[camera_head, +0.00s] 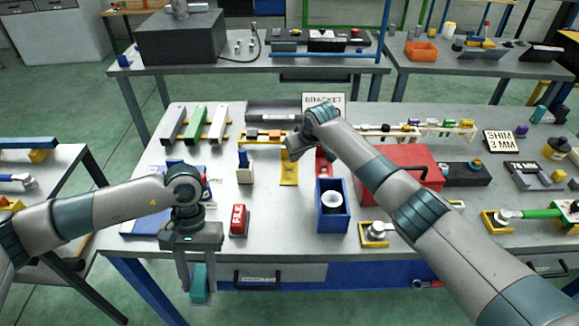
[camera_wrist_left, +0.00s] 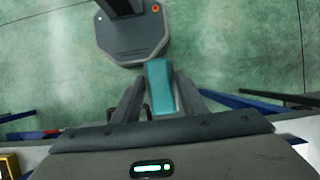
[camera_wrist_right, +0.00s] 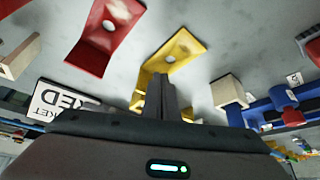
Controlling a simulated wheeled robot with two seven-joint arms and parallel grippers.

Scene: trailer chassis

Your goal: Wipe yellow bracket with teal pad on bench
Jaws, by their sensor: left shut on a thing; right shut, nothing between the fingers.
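The teal pad (camera_head: 199,283) is held between the fingers of my left gripper (camera_head: 199,275), in front of the bench's front edge and over the floor; it also shows in the left wrist view (camera_wrist_left: 161,87). The yellow bracket (camera_head: 289,174) stands on the bench (camera_head: 275,219). In the right wrist view the yellow bracket (camera_wrist_right: 177,52) has a hole and a whitish smudge on its plate. My right gripper (camera_wrist_right: 167,85) is shut and empty, with its fingertips at the bracket's near side; I cannot tell whether they touch it. In the head view my right wrist partly hides the bracket.
A red bracket (camera_wrist_right: 106,35) stands beside the yellow one. A blue bin (camera_head: 332,222) with a white cup, a red toolbox (camera_head: 417,160) and a red FLT block (camera_head: 238,219) stand nearby. Bare bench lies between the FLT block and the blue bin.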

